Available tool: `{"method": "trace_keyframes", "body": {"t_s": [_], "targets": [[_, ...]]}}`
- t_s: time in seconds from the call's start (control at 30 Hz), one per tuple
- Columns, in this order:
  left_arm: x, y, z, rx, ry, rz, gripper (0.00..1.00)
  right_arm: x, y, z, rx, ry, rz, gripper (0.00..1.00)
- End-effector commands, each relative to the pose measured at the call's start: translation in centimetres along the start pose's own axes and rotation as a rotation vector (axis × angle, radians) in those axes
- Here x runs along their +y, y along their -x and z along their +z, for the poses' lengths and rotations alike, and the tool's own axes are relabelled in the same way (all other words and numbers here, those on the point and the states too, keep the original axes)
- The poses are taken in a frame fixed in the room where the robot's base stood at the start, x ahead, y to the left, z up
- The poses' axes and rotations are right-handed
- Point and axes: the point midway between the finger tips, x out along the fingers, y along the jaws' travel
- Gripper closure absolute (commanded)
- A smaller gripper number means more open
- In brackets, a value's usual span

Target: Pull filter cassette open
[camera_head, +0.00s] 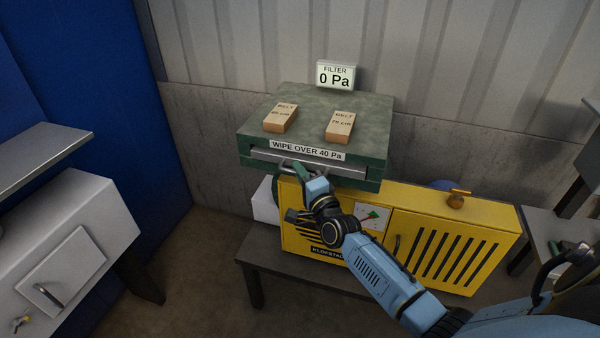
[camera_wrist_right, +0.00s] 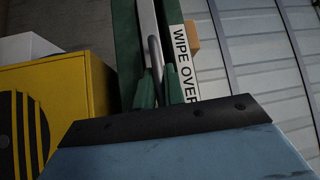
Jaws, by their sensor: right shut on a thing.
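The filter cassette (camera_head: 320,162) is a grey-fronted drawer in a slot of the green filter housing (camera_head: 370,112). A label reading "WIPE OVER 40 Pa" (camera_head: 306,150) sits along the top of the slot. My right gripper (camera_head: 296,170) is at the left part of the cassette front, shut on its handle. In the right wrist view, the green fingertips (camera_wrist_right: 159,88) are on both sides of the grey bar handle (camera_wrist_right: 155,52). How far the cassette stands out is hard to tell. My left gripper is not in view.
A display (camera_head: 335,75) reads "FILTER 0 Pa". Two belt boxes (camera_head: 281,117) (camera_head: 340,126) lie on the housing. Below is a yellow machine (camera_head: 450,215) on a dark bench (camera_head: 262,252). A white cabinet (camera_head: 75,235) stands at the left. Floor shows between cabinet and bench.

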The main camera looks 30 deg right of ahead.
Motion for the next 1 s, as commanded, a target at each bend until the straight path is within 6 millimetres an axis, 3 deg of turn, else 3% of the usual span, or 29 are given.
{"method": "trace_keyframes", "body": {"t_s": [0.27, 0.47, 0.8, 1.0], "targets": [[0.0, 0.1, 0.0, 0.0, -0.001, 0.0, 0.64, 0.0, 0.1, 0.1, 0.0, 0.0, 0.0, 1.0], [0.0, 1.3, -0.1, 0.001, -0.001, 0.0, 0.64, -0.5, 1.4, 1.5, -0.001, -0.005, 0.003, 1.0], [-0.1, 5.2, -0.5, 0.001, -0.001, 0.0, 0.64, -2.4, 7.8, 7.8, -0.001, -0.007, 0.006, 1.0], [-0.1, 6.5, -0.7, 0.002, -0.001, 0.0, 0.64, -3.2, 11.7, 11.6, -0.001, -0.005, 0.005, 1.0]]}}
